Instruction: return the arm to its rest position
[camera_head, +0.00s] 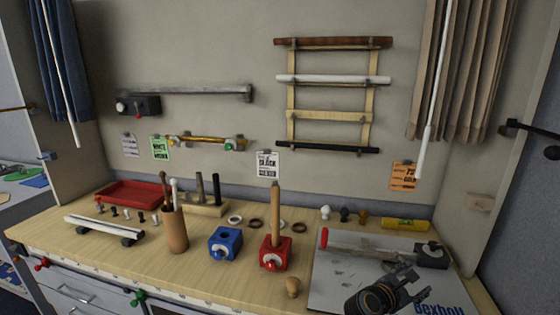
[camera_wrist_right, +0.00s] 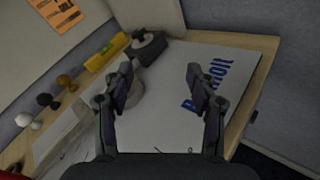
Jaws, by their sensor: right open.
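My right gripper (camera_head: 402,288) is above the front right of the light-coloured board on the table in the head view. In the right wrist view my right gripper (camera_wrist_right: 160,76) has its two dark fingers spread wide, with nothing between them but the board's surface below. The fingers look apart from the board, but the exact height is hard to tell. My left gripper is not in the head view.
The board (camera_head: 330,290) carries a long tool with a red end (camera_head: 324,238) and a dark block (camera_head: 432,254). A yellow piece (camera_head: 404,224) lies behind.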

